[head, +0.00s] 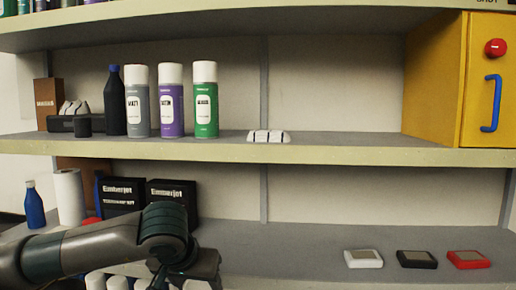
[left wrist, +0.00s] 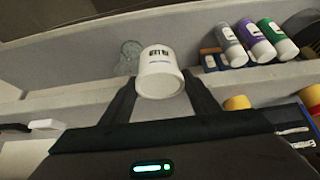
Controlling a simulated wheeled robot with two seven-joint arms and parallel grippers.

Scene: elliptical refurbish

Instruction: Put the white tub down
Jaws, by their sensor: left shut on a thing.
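The white tub (left wrist: 161,66) with dark print on its side shows in the left wrist view, between the two dark fingers of my left gripper (left wrist: 161,84). The gripper is shut on it, and the tub's round end faces the camera. In the head view my left arm comes in from the lower left in front of the lower shelf, its wrist bent down at the bottom edge. The tub and the fingertips cannot be made out there. My right gripper is in neither view.
The lower shelf (head: 285,247) has bare room between my arm and the white, black and red flat devices (head: 417,259). Black boxes (head: 172,192) and a white roll (head: 69,197) stand left. Spray cans (head: 171,100) and a yellow cabinet (head: 434,80) stand on the shelf above.

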